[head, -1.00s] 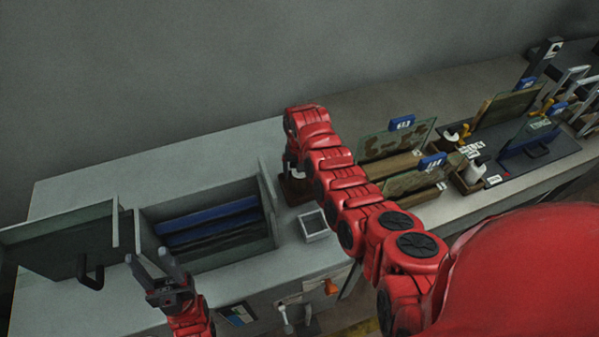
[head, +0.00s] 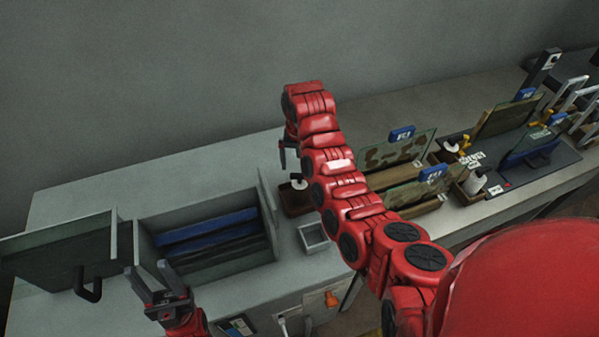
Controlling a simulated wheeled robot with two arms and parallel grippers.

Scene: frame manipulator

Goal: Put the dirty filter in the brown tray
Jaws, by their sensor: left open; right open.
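Two upright glass panes with brown stains, a rear one (head: 397,152) and a front one (head: 420,187), have blue tabs and stand in tan wooden holders; I cannot tell which thing is the dirty filter. A dark brown tray (head: 296,205) with a white round item (head: 299,184) on it sits left of them, partly hidden by my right arm. My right gripper (head: 291,160) is open, pointing down just above this tray, partly hidden by its own arm. My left gripper (head: 150,280) is open and empty in front of the open grey box (head: 268,222).
The box holds blue and dark strips, and its door (head: 55,250) stands open at left. A small light square tray (head: 313,237) sits right of the box. More panes, bottles and a dark mat (head: 540,165) fill the right end. The back-left counter is clear.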

